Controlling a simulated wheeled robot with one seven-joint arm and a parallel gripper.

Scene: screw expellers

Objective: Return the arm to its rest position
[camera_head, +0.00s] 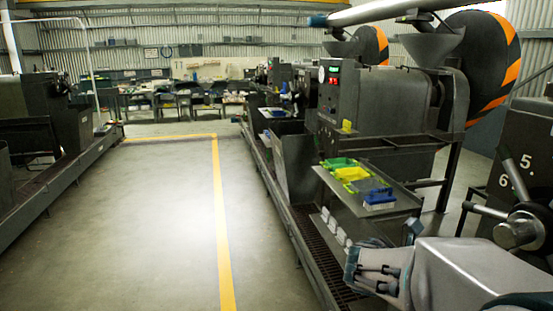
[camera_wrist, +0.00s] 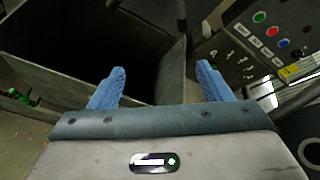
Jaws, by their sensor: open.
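My gripper (camera_wrist: 160,70) shows in the wrist view with its two blue fingers spread well apart and nothing between them. Past the fingers is a dark open-topped metal bin (camera_wrist: 60,88), and the fingers overlap it in the picture. My arm (camera_head: 455,275) reaches in from the lower right of the head view, bent beside the machine row. In that view the fingertips cannot be made out.
A control panel (camera_wrist: 262,38) with coloured buttons is at right in the wrist view. In the head view, a shelf (camera_head: 400,207) holds coloured trays (camera_head: 352,174) near my arm. A numbered machine (camera_head: 522,165) stands far right. The floor (camera_head: 165,220) at left is clear.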

